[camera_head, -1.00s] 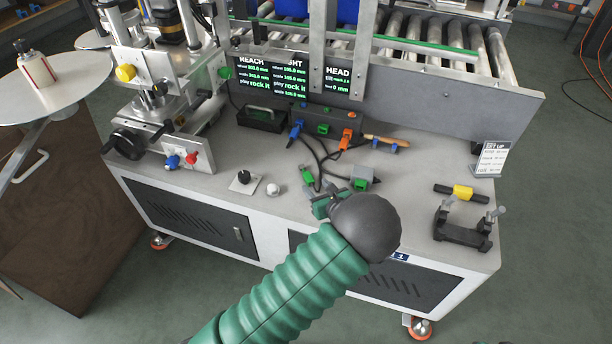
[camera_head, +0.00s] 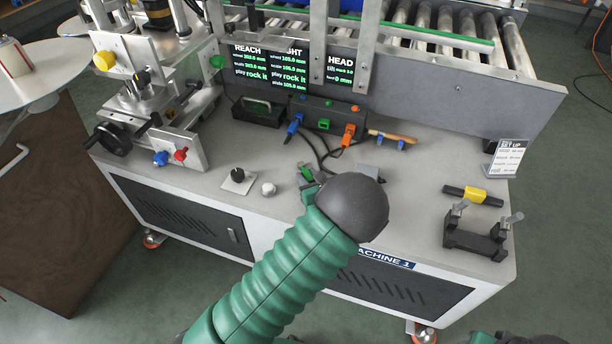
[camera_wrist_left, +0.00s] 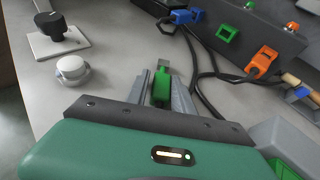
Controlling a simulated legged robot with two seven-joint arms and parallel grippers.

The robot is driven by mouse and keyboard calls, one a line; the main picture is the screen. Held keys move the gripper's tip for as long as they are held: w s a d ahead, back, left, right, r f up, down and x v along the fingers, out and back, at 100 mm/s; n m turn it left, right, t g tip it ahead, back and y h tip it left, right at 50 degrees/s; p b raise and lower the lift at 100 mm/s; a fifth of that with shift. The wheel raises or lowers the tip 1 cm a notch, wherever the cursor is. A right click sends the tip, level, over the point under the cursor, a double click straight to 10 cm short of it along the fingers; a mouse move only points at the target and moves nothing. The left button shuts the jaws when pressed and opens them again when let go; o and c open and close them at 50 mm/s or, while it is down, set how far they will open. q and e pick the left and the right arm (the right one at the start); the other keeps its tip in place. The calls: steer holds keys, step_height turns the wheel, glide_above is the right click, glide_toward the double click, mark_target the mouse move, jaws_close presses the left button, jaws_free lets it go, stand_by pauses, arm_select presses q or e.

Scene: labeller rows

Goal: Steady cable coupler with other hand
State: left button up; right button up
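A small green cable connector (camera_head: 306,172) lies on the bench at the end of a dark cable. In the left wrist view the green connector (camera_wrist_left: 161,88) sits between the two grey fingers of my left gripper (camera_wrist_left: 162,84). The fingers stand on either side of it; I cannot tell whether they touch it. In the head view my left gripper (camera_head: 311,190) is low over the bench, partly hidden by its dark wrist. A grey block with a green part (camera_wrist_left: 286,148) is beside the gripper; in the head view the wrist mostly hides it. I cannot tell which is the coupler. My right gripper is not seen.
A dark box with coloured sockets (camera_head: 322,115) stands behind, with blue (camera_head: 294,124) and orange (camera_head: 348,132) plugs. A white ball-like knob (camera_head: 268,188) and black knob (camera_head: 238,175) are left. A black clamp stand (camera_head: 475,240) and yellow-banded bar (camera_head: 473,194) are right.

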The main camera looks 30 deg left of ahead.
arm_select(q)
steer(key=shift+d+r, duration=0.1)
steer(key=shift+d, duration=0.2)
jaws_close()
steer(key=shift+a, duration=0.1)
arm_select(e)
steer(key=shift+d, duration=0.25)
arm_select(q)
steer(key=shift+a, duration=0.15)
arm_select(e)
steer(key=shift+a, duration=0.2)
